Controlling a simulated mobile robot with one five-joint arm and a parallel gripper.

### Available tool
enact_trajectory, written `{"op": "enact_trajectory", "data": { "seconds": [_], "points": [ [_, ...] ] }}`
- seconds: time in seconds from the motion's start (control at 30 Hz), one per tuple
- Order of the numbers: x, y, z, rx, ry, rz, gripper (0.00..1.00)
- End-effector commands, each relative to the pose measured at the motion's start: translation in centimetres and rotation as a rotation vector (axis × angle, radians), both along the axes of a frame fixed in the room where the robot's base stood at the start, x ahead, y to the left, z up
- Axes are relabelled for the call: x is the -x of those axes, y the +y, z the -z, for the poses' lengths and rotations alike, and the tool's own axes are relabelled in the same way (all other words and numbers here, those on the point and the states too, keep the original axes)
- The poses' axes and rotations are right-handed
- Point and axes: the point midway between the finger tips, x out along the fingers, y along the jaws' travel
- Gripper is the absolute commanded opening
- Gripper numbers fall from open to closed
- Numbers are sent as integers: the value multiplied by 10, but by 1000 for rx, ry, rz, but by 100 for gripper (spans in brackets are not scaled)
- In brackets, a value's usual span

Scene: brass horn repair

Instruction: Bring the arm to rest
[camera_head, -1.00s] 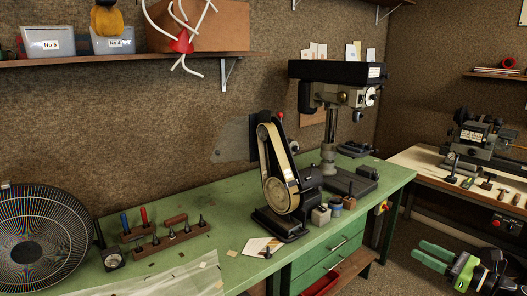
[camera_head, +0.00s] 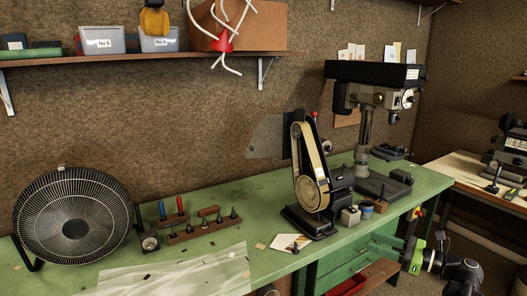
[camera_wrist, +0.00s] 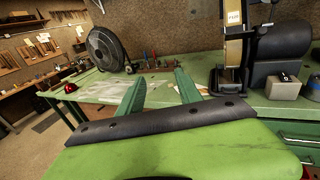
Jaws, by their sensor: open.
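My gripper (camera_wrist: 159,84) is open and empty in the wrist view, its two green fingers apart and pointing toward the green workbench (camera_wrist: 95,90). In the head view my arm shows at the lower right, with the green gripper body (camera_head: 414,256) beside the bench's front right part. The fingers are hard to make out there against the green drawers. Nothing is held between the fingers.
A belt grinder (camera_head: 310,180) and a drill press (camera_head: 367,130) stand on the bench (camera_head: 215,200). A black fan (camera_head: 72,225) stands at its left end. A red drawer (camera_head: 362,280) sits open near my arm. A second table (camera_head: 470,175) is at right.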

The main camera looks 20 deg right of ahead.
Motion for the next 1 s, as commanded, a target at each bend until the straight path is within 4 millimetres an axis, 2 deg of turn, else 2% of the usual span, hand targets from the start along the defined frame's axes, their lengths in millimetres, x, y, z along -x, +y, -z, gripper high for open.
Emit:
{"op": "enact_trajectory", "data": {
  "seconds": [0.03, 0.07, 0.1, 0.17, 0.2, 0.27, 0.3, 0.4, 0.43, 0.5, 0.6, 0.7, 0.8, 0.87, 1.0],
  "points": [
    [-22, 34, 5, 12, 18, -67, 42],
    [-34, 55, 9, 22, 33, -107, 42],
    [-50, 86, 16, 40, 56, -163, 42],
    [-70, 134, 29, 84, 90, -250, 42],
    [-81, 166, 39, 125, 109, -308, 42],
    [-92, 215, 55, 201, 131, -399, 42],
    [-97, 249, 67, 263, 139, -463, 42],
    [-98, 328, 100, 452, 137, -633, 42],
    [-97, 348, 110, 513, 128, -684, 42],
    [-90, 388, 132, 658, 98, -797, 42],
    [-76, 428, 160, 860, 35, -952, 42],
    [-62, 453, 185, 1070, -51, -1110, 42],
    [-50, 458, 208, 1306, -164, -1286, 42],
    [-47, 446, 218, 1442, -229, -1387, 42],
    [-47, 395, 230, 1694, -353, -1604, 42]
  ]
}}
